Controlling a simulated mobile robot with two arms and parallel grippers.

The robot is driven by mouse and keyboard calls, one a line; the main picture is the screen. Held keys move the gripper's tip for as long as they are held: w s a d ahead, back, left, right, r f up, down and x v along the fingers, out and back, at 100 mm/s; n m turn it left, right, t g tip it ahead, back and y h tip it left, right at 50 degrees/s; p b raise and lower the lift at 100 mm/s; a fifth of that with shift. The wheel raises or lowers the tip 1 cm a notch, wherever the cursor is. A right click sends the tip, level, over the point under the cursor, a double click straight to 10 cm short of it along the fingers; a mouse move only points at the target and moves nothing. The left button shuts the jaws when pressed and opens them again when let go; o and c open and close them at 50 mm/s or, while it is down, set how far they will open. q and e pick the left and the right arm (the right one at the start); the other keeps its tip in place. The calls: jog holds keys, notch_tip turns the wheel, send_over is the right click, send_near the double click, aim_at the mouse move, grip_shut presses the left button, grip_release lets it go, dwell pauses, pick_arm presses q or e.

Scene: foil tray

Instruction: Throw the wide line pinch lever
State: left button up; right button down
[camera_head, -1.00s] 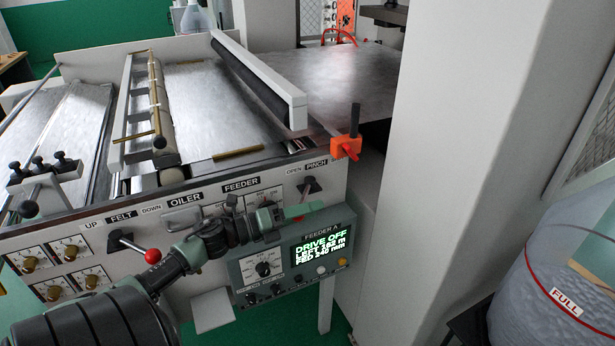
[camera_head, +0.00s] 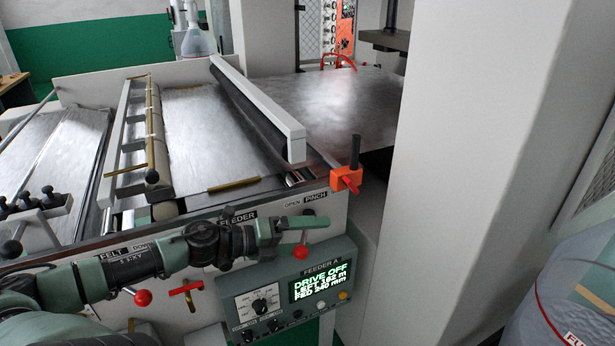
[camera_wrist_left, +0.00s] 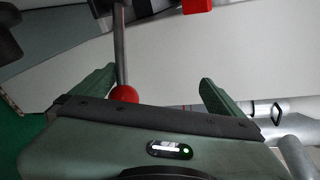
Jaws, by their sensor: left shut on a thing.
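The pinch lever (camera_head: 300,251) hangs below the OPEN and PINCH label (camera_head: 305,200) on the machine's front panel; its red ball knob shows just below my left gripper's green finger. In the left wrist view the lever's grey rod and red knob (camera_wrist_left: 124,94) lie between the two green fingers (camera_wrist_left: 155,80), closer to the left finger. The finger hides the lever's upper part in the head view. My right gripper is out of view.
A control box (camera_head: 280,295) with a lit screen reading DRIVE OFF sits just below the gripper. The felt lever (camera_head: 143,297) and a red T-handle (camera_head: 186,287) stick out below my arm. An orange clamp (camera_head: 346,179) is at the machine's corner. A pale column (camera_head: 460,170) stands at right.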

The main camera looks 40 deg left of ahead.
pick_arm(q)
jog(key=shift+s+d+r, duration=0.3)
jog(key=shift+r, duration=0.35)
jog(key=shift+s+d+r, duration=0.25)
jog(key=shift+s+r, duration=0.05)
jog(key=shift+r, duration=0.3)
jog(key=shift+s+a+r+p, duration=0.1)
jog(key=shift+s+r+p, duration=0.05)
jog(key=shift+s+p, duration=0.25)
jog(key=shift+c, duration=1.3)
jog(key=s, duration=0.1)
jog(key=s+p, duration=0.1)
jog(key=s, duration=0.1)
jog(key=shift+a+r, duration=0.15)
jog(key=shift+a, duration=0.15)
jog(key=shift+c, duration=0.3)
jog(key=s+a+f+p, duration=0.1)
jog(key=s+a+p, duration=0.1)
jog(key=s+a, duration=0.2)
jog(key=shift+s+a, duration=0.15)
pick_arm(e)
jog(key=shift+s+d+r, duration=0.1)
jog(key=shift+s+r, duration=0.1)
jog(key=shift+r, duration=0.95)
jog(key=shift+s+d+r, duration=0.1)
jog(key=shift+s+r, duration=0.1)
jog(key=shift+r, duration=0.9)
